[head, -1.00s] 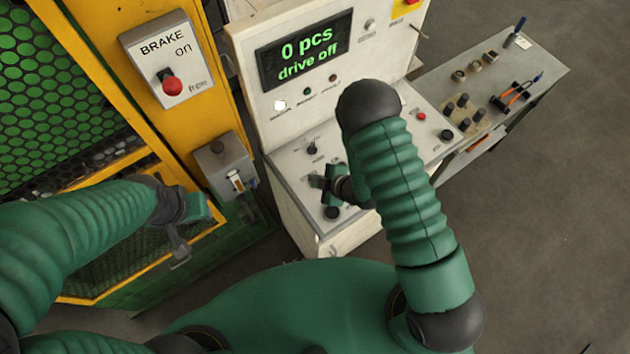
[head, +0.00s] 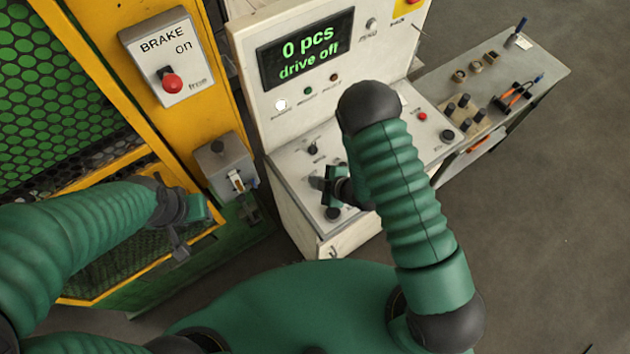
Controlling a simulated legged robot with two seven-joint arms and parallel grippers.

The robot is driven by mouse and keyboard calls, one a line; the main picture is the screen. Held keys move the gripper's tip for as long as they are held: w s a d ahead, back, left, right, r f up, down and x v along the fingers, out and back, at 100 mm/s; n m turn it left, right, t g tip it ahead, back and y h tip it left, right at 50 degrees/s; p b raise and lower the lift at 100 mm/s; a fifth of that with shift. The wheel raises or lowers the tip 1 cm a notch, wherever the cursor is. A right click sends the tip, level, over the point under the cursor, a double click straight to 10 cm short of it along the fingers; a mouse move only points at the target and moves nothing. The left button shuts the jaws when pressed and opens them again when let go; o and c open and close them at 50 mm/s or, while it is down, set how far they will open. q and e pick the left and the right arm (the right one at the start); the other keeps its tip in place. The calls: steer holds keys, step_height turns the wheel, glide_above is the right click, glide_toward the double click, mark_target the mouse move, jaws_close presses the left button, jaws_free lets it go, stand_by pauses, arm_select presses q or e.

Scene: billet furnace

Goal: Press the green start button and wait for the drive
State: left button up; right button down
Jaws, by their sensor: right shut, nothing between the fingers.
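The control console has a sloped panel (head: 290,157) and an upright face with a display (head: 305,48) reading "0 pcs" and "drive off". My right gripper (head: 318,184) is shut and empty, over the left part of the sloped panel. I cannot tell whether it touches anything. No green start button shows clearly; my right gripper and arm cover part of the panel. A small dark green lamp or button (head: 307,91) is on the upright face under the display. My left gripper (head: 180,240) hangs by the yellow frame, away from the console; its fingers are unclear.
A brake box (head: 172,60) with a red knob, marked "on", is on the yellow frame (head: 75,55). A grey box (head: 222,165) is below it. A red button (head: 422,116) is on the panel's right side. A side table (head: 540,75) holds tools. Floor at right is clear.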

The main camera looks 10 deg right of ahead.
steer(key=shift+f, duration=0.15)
steer(key=shift+d, duration=0.1)
steer(key=shift+d+r+p, duration=0.3)
steer(key=shift+r+p, duration=0.2)
steer(key=shift+r, duration=0.25)
steer(key=shift+d+r, duration=0.15)
step_height(320, 180, up, 5)
steer(key=p, duration=0.4)
steer(key=shift+r, duration=0.1)
